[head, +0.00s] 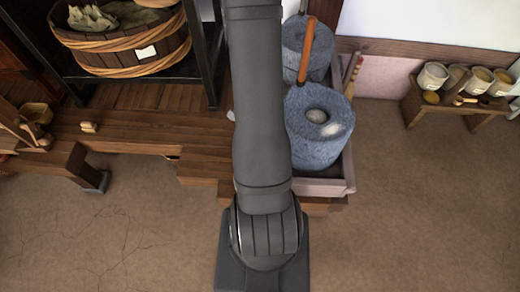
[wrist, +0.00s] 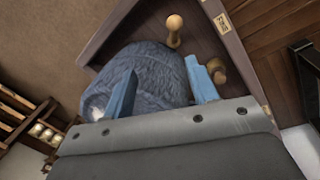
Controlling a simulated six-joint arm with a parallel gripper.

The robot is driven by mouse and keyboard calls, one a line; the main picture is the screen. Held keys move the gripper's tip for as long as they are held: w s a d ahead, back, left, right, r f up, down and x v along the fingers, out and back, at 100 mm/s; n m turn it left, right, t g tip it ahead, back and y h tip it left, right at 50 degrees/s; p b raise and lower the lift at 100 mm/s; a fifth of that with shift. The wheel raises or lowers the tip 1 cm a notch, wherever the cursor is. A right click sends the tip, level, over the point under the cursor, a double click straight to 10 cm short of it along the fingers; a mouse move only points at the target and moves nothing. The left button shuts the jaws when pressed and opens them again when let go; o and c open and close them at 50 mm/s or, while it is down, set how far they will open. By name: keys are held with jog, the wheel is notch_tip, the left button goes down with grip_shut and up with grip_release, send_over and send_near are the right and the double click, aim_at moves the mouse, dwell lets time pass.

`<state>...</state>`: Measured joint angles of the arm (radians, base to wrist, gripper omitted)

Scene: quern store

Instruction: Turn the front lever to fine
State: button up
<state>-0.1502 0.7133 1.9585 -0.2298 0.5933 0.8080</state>
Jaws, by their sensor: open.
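In the wrist view my gripper (wrist: 160,66) has its two blue fingers apart over the blue-grey quern stone (wrist: 160,72), with no lever between them. A wooden knob on a short stem (wrist: 174,28) stands beyond the fingertips. A second wooden knob (wrist: 216,68) is just right of the right finger; I cannot tell whether they touch. Which knob is the front lever, and its setting, I cannot tell. A small tag with marks too small to read (wrist: 222,22) is on the tray's rim. In the head view the front quern (head: 318,135) shows, and my arm hides the gripper.
In the head view the rear quern (head: 295,45) has an upright orange-brown handle (head: 306,52). Both querns stand in a pale wooden tray (head: 335,186). A low bench with several cups (head: 466,105) is at right. A wooden tub (head: 120,50) sits on the left shelf.

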jog(key=shift+m, duration=0.3)
jog(key=f, duration=2.1)
jog(key=shift+s, duration=0.4)
jog(key=shift+c, duration=0.2)
grip_shut()
